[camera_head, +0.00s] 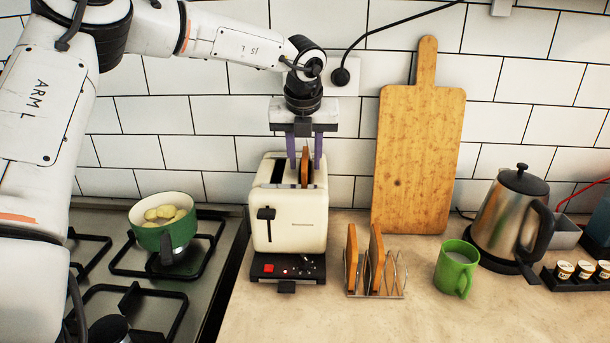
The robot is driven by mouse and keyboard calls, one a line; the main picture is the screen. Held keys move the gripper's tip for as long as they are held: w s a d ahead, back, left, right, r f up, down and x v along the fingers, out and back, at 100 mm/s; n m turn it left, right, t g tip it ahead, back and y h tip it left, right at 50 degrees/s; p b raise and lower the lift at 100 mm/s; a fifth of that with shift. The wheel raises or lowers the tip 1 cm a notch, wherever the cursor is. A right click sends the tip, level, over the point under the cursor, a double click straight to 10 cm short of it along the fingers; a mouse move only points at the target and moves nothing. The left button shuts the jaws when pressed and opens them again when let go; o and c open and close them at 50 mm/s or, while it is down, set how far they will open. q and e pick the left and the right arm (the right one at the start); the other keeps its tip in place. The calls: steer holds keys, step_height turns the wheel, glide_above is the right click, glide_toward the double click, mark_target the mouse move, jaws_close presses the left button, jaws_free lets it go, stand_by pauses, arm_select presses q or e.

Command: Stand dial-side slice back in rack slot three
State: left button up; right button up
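A cream toaster (290,226) stands on the counter by the wall. A brown slice (305,170) sticks up from its right-hand slot, on the side of the small dials; its lower part is hidden inside. The left-hand slot (279,172) shows no bread. My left gripper (305,160) points down over the toaster, its purple fingers apart on either side of the slice with gaps showing. A wire rack (400,283) stands right of the toaster. It holds two upright slices, one at its left end (352,258) and one further right (376,258). My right gripper is out of view.
A green mug (457,268) stands close right of the rack. A wooden board (417,160) leans on the wall behind it, and a steel kettle (508,220) stands further right. A green pot (170,230) sits on the hob at left. The front counter is clear.

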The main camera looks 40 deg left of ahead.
arm_select(q)
steer(key=shift+c, duration=0.3)
jaws_close()
